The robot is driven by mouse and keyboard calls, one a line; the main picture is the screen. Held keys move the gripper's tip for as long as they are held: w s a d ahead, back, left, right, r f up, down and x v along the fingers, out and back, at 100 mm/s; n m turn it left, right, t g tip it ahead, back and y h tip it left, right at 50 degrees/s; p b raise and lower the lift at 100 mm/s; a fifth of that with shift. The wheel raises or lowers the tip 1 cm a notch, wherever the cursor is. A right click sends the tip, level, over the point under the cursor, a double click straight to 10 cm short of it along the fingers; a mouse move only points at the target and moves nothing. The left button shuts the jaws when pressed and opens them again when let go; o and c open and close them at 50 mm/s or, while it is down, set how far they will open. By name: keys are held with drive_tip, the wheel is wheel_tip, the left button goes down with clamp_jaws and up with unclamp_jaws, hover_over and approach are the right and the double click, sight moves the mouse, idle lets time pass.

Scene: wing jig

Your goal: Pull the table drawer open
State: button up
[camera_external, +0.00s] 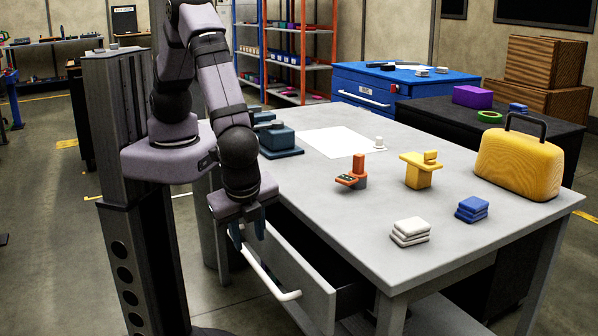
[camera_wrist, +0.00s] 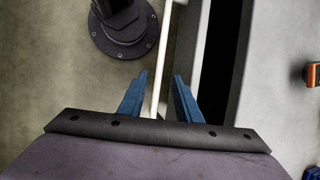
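The table drawer (camera_external: 303,274) stands partly open on the near left side of the grey table, with its dark inside showing. Its white bar handle (camera_external: 268,277) runs along the drawer front. My gripper (camera_external: 248,235) points down at the far end of the handle. In the wrist view, the blue fingers of my gripper (camera_wrist: 160,76) are spread apart. The white handle (camera_wrist: 162,65) passes between them, with a gap visible on each side. The drawer's open inside (camera_wrist: 212,70) shows as a dark strip to the right.
The grey table (camera_external: 420,245) carries an orange part (camera_external: 353,177), a yellow part (camera_external: 420,172), white blocks (camera_external: 410,232), blue blocks (camera_external: 472,209) and a yellow case (camera_external: 530,163). A dark blue vise-like object (camera_external: 278,139) stands near my arm. The floor left of the drawer is clear.

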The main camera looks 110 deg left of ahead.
sight(251, 258)
drive_tip(key=shift+p+x, duration=0.35)
drive_tip(key=shift+x, duration=3.35)
clamp_jaws()
